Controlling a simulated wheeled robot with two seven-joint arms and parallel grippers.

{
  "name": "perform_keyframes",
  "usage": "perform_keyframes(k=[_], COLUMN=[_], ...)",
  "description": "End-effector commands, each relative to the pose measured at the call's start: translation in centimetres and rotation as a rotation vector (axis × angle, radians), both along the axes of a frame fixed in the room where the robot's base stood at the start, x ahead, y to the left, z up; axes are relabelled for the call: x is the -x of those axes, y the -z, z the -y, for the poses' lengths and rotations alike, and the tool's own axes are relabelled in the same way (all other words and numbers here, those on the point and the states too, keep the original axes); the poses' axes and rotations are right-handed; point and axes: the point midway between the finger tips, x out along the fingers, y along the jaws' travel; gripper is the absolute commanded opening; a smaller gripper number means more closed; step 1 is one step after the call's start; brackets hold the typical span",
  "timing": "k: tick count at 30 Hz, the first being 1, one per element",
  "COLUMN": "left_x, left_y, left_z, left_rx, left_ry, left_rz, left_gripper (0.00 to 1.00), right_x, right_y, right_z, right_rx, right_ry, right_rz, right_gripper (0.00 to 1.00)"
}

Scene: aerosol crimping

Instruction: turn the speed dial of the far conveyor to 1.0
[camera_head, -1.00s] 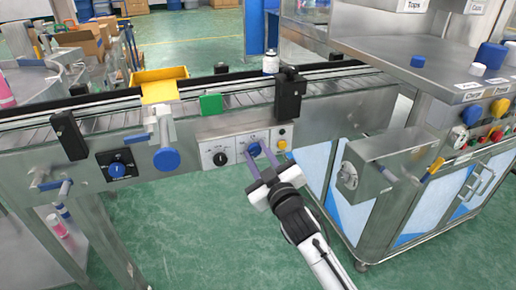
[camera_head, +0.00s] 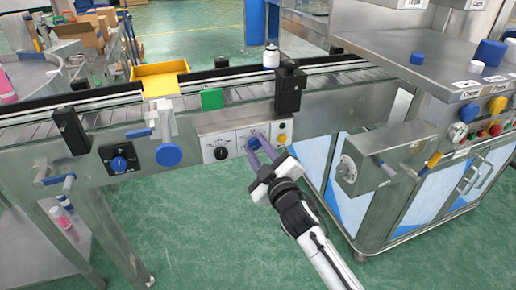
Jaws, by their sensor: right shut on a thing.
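The conveyor (camera_head: 215,119) runs across the view, with a control panel on its front side. A blue dial (camera_head: 254,144) sits on a white plate on that panel. My right gripper (camera_head: 261,153) reaches up from the lower right, its two fingers on either side of the blue dial and shut on it. The dial's scale and pointer are partly hidden by the fingers and too small to read. A black knob (camera_head: 220,153) is on the panel to the left, and another blue dial on a black plate (camera_head: 119,163) is farther left. My left gripper is not in view.
A yellow button (camera_head: 282,139) is right of the gripper. A large blue knob (camera_head: 169,155) sticks out below the yellow chute (camera_head: 160,77). A white can (camera_head: 271,56) stands on the belt. A steel cabinet (camera_head: 420,70) is on the right. Open floor lies below the panel.

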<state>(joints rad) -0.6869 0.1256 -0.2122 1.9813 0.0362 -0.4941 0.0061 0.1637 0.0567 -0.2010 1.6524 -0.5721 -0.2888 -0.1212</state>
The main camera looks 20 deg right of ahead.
Motion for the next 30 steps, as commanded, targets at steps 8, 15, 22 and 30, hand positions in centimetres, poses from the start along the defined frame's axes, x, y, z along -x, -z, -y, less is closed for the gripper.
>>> perform_keyframes(k=[8, 15, 22, 30], left_x=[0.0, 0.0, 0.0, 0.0], left_y=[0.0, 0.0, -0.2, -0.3], left_z=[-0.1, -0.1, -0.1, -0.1], left_rx=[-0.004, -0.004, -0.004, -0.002], left_ry=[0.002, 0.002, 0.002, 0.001], left_rz=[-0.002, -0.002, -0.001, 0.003], left_gripper=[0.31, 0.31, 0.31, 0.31], right_x=[0.0, 0.2, 3.5, 8.5], right_y=[0.0, 0.0, 0.1, 0.1], right_z=[0.0, 0.0, 0.1, 0.3], right_rx=[0.002, 0.001, 0.001, 0.001], right_ry=[0.001, 0.0, -0.001, 0.001], right_rz=[0.001, 0.0, -0.002, -0.002], right_gripper=[0.46, 0.46, 0.46, 0.46])
